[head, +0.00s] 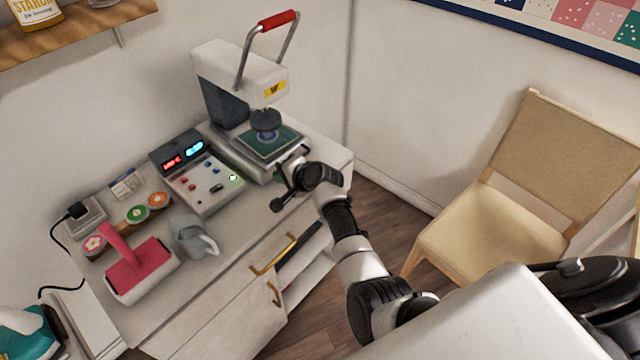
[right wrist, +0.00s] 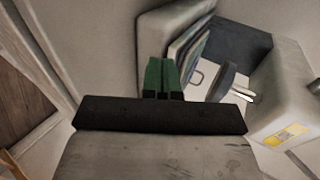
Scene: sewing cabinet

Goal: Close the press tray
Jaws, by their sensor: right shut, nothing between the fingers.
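The press (head: 240,75) is a white machine with a red-handled lever, raised, and a round dark pad hanging below its head. Its tray (head: 262,172) carries a dark green mat with a round blue-and-white design. The tray sticks out forward of the press body, with the pad above the mat's back part. My right gripper (head: 293,163) is shut and empty at the tray's front. In the right wrist view its green fingers (right wrist: 162,76) point toward the tray (right wrist: 190,48); I cannot tell whether they touch it. My left gripper is not in view.
A control box (head: 196,175) with lit displays stands left of the press. A grey mug (head: 190,238), a pink-topped block (head: 140,270) and several round patches are further left on the cabinet. A chair (head: 500,220) stands at the right. Brass handles (head: 272,268) stick out at the cabinet's front.

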